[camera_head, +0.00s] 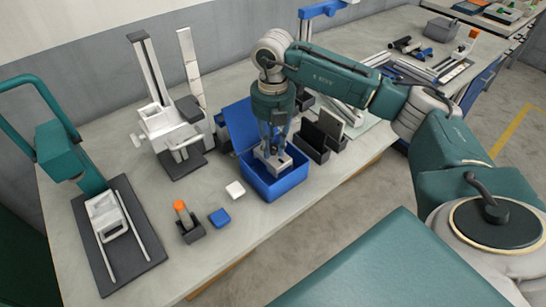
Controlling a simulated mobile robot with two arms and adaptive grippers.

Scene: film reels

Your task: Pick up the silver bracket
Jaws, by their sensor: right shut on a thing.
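My right gripper (271,148) points straight down into an open blue box (276,188) on the workbench. Its fingers are shut on a small silver-grey piece, which looks like the silver bracket (279,163), inside the box opening. The fingers partly hide the piece, and I cannot tell whether it touches the box floor. The box's blue lid (240,124) stands open at the back. My left gripper is not in view.
Dark upright holders (315,140) stand close to the right of the box. A white block (235,189), a blue block (219,217) and a dark holder with an orange-topped item (187,222) lie left. A grey-and-white stand (165,120) is farther back.

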